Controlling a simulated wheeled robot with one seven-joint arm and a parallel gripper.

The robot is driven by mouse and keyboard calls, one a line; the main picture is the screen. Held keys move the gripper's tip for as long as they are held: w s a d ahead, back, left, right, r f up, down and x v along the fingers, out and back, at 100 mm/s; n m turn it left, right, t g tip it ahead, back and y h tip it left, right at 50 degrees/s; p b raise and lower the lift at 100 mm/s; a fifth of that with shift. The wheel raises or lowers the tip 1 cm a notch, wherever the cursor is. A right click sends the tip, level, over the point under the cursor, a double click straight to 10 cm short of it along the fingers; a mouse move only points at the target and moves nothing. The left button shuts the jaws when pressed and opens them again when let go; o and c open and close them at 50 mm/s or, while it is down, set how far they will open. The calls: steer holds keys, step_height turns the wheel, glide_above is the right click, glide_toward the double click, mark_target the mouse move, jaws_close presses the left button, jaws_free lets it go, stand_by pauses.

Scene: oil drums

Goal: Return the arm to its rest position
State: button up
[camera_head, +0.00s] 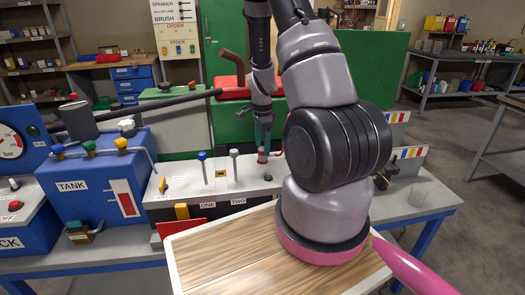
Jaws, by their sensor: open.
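My arm rises from the pink mount in the foreground, goes up out of the top of the picture, and its dark far end hangs back down. My gripper (263,138) points downward at the end of it, above the back edge of the grey control bench. It is open, and its fingers are small and dark. A small red-topped post (262,155) stands just below the fingertips; I cannot tell whether they touch it. My large grey and black arm links hide part of the bench to the right.
The control panel (222,178) carries a blue-knobbed lever (202,157) and a white-knobbed lever (234,154). A blue tank (95,186) with valves stands left, a pressure gauge (12,141) beyond it. A long dark bar (165,102) slants behind. Open floor lies right.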

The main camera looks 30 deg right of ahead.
step_height(320, 180, up, 8)
steer(key=shift+r, duration=0.1)
steer(key=s+a+r+n+t+y, duration=0.1)
steer(key=s+a+r+n+t, duration=0.2)
steer(key=r, duration=0.7)
steer(key=s+a+r+n+t+y, duration=0.1)
steer(key=s+a+r+n, duration=0.3)
steer(key=r, duration=0.6)
steer(key=s+a+r+n+t, duration=0.3)
steer(key=s+a+r+n, duration=0.3)
steer(key=s+r, duration=0.4)
steer(key=s+n, duration=0.1)
steer(key=s, duration=0.1)
steer(key=shift+s+a+r, duration=0.15)
steer(key=shift+s+r, duration=0.2)
